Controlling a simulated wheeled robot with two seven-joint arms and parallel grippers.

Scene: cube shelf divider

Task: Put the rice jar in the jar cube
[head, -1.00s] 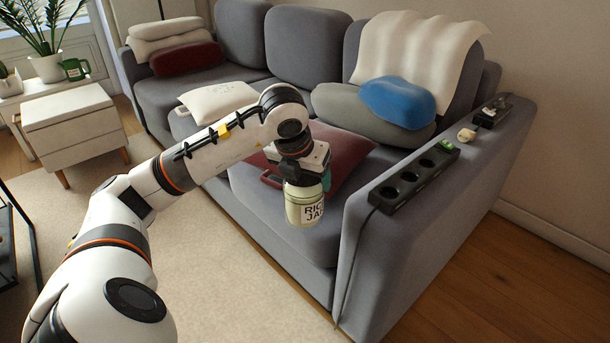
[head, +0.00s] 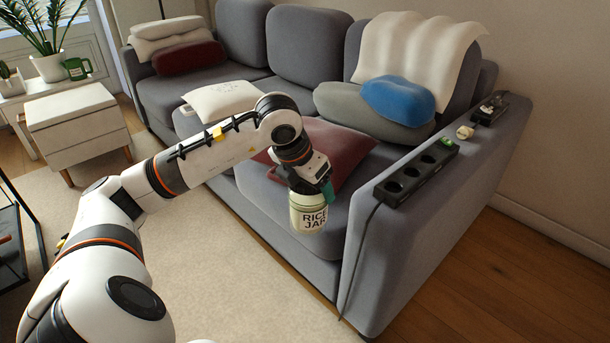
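The rice jar (head: 309,216) is a pale cream-green jar with dark "RICE JAR" lettering. It hangs upright below my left gripper (head: 312,192), in front of the sofa seat. My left gripper is shut on the top of the jar; its fingertips are mostly hidden by the wrist and the jar. My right gripper is not in view. I see no jar cube or cube shelf in this view.
A grey sofa (head: 300,44) with cushions stands behind the jar. Its right armrest (head: 400,240) bears a black power strip (head: 417,172). A white side cabinet (head: 75,123) stands at the left. The beige rug (head: 225,265) is clear in front.

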